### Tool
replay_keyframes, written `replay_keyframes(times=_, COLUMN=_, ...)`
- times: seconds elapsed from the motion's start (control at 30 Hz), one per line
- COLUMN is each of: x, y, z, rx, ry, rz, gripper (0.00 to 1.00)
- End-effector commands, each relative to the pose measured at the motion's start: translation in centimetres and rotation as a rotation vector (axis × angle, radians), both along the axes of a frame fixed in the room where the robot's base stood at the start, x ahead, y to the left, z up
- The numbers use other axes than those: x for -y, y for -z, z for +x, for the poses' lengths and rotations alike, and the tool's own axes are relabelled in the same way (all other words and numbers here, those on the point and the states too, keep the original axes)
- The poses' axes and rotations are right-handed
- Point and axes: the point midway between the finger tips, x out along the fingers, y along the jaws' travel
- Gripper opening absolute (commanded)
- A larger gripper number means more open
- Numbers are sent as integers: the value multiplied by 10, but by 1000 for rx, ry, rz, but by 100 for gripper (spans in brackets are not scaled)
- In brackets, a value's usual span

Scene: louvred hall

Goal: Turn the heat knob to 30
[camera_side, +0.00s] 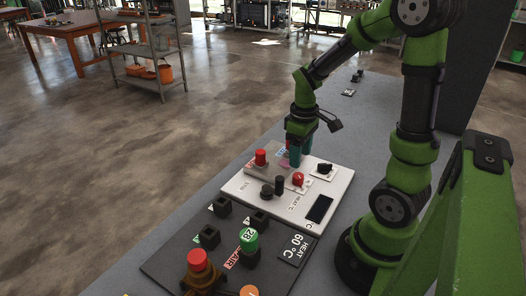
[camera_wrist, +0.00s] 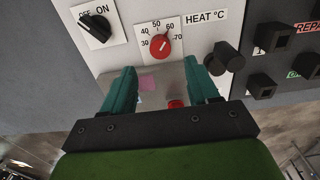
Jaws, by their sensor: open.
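In the side view the red knob (camera_side: 298,180) is on the white panel (camera_side: 237,190). My gripper (camera_wrist: 161,82) has two teal fingers spread apart with nothing between them. The fingertips lie just below the dial in the wrist view. In the side view my gripper (camera_side: 299,155) hangs over the panel, behind the knob. I cannot tell its exact height.
A black ON switch (camera_wrist: 96,27) is left of the dial, and a black cylinder (camera_wrist: 229,58) right. A red button (camera_side: 260,157) stands near my gripper. A black display (camera_side: 319,209) lies on the panel.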

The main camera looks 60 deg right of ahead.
Motion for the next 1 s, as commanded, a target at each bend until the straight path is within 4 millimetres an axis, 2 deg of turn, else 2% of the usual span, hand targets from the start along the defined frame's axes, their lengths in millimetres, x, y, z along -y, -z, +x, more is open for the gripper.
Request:
replay_keyframes(times=0.3, x=0, y=45, z=-1, rx=-4, ry=3, rz=2, gripper=60)
replay_keyframes(times=0.5, x=0, y=67, z=-1, rx=-2, ry=4, rz=1, gripper=60)
replay_keyframes(times=0.7, x=0, y=77, z=0, rx=0, ry=3, rz=1, gripper=60)
replay_keyframes(times=1.0, x=0, y=79, z=0, rx=1, ry=3, rz=0, gripper=60)
